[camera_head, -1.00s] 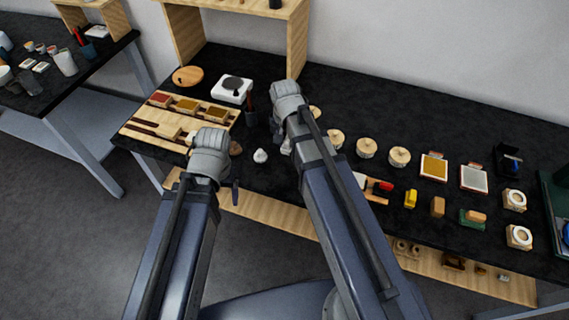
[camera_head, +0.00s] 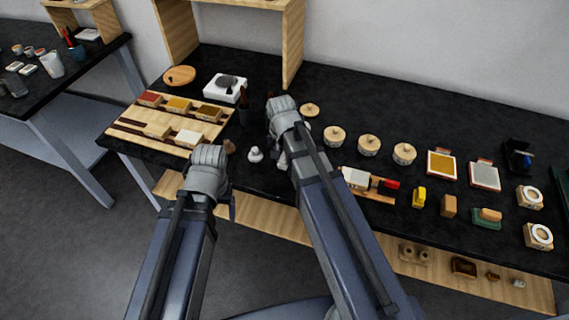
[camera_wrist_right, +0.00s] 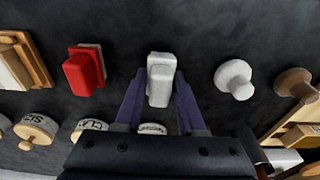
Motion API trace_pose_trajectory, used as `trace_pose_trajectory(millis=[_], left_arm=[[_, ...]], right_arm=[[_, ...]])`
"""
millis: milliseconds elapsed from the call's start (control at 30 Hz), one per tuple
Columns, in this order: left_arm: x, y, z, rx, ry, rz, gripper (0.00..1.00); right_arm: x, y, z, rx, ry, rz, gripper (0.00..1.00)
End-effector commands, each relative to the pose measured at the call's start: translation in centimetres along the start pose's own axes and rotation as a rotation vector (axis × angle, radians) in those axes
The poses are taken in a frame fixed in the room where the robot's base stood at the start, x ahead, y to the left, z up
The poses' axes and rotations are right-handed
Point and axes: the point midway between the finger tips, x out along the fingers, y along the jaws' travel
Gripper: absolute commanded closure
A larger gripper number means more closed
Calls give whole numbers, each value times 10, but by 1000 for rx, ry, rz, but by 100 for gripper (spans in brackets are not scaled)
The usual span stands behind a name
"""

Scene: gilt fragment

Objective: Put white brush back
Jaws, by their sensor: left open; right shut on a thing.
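In the right wrist view, a white block-shaped brush (camera_wrist_right: 160,62) lies between the two purple fingers of my right gripper (camera_wrist_right: 160,95), which is shut on it. Whether the brush touches the dark bench cannot be told. In the head view my right forearm mostly hides this brush and the right gripper's fingers. My left gripper (camera_head: 232,207) hangs at the bench's front edge, open, with only part of one finger showing. A wooden tray (camera_head: 140,119) at the left holds red, yellow, brown, tan and white blocks.
A white knob (camera_wrist_right: 235,78) and a brown knob (camera_wrist_right: 295,83) stand right of the brush in the wrist view, a red block (camera_wrist_right: 84,70) left of it. Lidded round jars (camera_head: 369,146) stand behind my right arm.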

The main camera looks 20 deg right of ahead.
Motion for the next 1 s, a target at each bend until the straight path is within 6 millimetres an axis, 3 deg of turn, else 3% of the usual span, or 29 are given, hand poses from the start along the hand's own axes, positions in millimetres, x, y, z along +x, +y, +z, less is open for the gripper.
trace_pose_trajectory(millis=[33, 467, 500, 733, 1000], left_arm=[[8, 1, 0, 0, 0, 0, 18], [11, 1, -1, 0, 0, 0, 18], [9, 1, 0, 0, 0, 0, 18], [9, 1, 0, 0, 0, 0, 18], [8, 1, 0, 0, 0, 0, 18]], right_arm=[[8, 0, 1, 0, 0, 0, 100], [11, 0, 1, 0, 0, 0, 100], [9, 0, 1, 0, 0, 0, 57], [9, 0, 1, 0, 0, 0, 31], [8, 0, 1, 0, 0, 0, 31]])
